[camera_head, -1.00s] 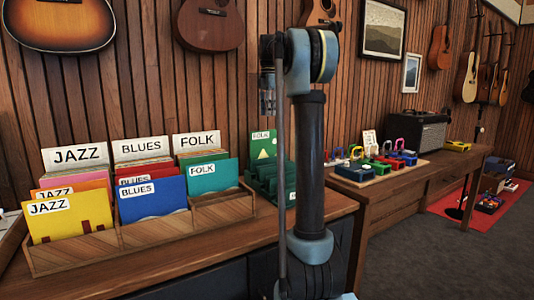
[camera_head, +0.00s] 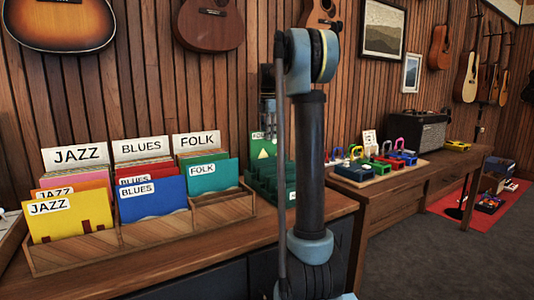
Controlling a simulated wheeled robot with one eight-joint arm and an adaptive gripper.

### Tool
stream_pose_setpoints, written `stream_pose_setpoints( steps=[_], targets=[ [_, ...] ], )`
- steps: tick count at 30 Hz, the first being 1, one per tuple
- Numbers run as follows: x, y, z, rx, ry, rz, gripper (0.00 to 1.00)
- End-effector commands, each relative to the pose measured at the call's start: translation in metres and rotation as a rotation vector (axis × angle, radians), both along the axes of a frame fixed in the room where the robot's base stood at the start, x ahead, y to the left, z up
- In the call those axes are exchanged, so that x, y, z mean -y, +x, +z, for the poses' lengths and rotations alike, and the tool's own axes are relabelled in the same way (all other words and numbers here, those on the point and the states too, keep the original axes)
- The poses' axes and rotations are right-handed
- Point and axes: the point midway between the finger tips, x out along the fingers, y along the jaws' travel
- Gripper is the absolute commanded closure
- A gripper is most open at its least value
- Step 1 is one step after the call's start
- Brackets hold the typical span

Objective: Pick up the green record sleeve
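A green record sleeve (camera_head: 263,153) with a FOLK label and a pale triangle stands upright in a dark green slotted rack (camera_head: 262,184) on the wooden counter. My gripper (camera_head: 268,124) points down at the sleeve's top edge and hides part of its label. Whether the fingers are around the sleeve or in front of it, and whether they touch it, I cannot tell. The gripper is small and dark here, so its opening is unclear. A teal-green FOLK sleeve (camera_head: 214,178) stands in the wooden record bin to the left.
The wooden bin (camera_head: 75,256) holds yellow JAZZ and blue BLUES (camera_head: 152,200) sleeves close to the rack's left. My arm hides the rack's right side. Another table with colourful small items (camera_head: 375,165) and an amplifier (camera_head: 418,136) stands at right. Guitars hang behind.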

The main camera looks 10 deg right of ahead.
Motion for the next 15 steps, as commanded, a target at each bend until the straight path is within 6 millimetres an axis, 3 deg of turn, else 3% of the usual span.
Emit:
stream_pose_setpoints(
  steps=[6,10,15],
  targets=[
    [-0.0001,0.0001,-0.001,0.0,0.0,0.0,0.72],
    [-0.0002,0.0,-0.0009,0.0,0.0,0.0,1.0],
    [-0.0004,0.0001,-0.0008,0.0,0.0,0.0,1.0]
  ],
)
